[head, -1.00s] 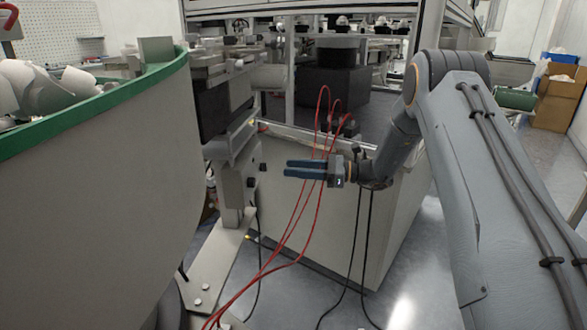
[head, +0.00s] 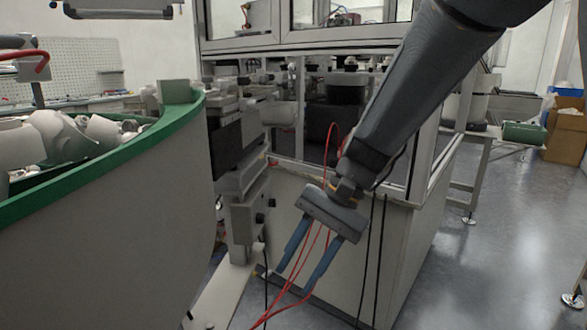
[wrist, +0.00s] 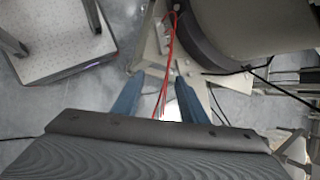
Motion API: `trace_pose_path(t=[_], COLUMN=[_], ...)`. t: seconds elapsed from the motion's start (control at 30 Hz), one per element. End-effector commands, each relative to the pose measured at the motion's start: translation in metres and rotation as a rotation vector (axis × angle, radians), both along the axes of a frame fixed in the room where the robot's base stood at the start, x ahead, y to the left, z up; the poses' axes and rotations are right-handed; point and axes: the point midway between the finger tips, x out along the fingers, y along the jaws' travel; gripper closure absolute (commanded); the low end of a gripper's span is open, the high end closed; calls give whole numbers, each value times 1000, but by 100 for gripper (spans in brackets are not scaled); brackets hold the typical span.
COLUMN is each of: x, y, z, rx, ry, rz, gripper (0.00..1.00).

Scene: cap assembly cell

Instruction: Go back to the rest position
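My gripper (head: 297,270) hangs from my arm near the middle of the head view, its two blue fingers pointing down and slightly left. The fingers are spread apart with nothing between them but background and red cables behind. In the wrist view my gripper (wrist: 152,85) also shows both blue fingers apart, with nothing held. It hangs in front of the white machine cabinet (head: 400,240), and I cannot tell the exact gap to it.
A large round feeder bowl with a green rim (head: 110,150) holding white parts stands at the left. Red cables (head: 283,305) hang by the cabinet. Cardboard boxes (head: 566,138) stand at the far right. The grey floor (head: 500,270) at the right is largely clear.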

Motion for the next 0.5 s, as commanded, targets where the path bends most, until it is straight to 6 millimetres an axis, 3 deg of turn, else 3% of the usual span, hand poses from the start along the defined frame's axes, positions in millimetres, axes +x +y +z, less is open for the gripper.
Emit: trace_pose_path(t=[0.03,0.2,0.5], x=[-19,-64,-101], y=[-7,-38,-73], z=[2,0,-4], rx=[-40,-162,-280], ry=[-51,-205,-368], rz=[68,291,538], gripper=[61,61,61])
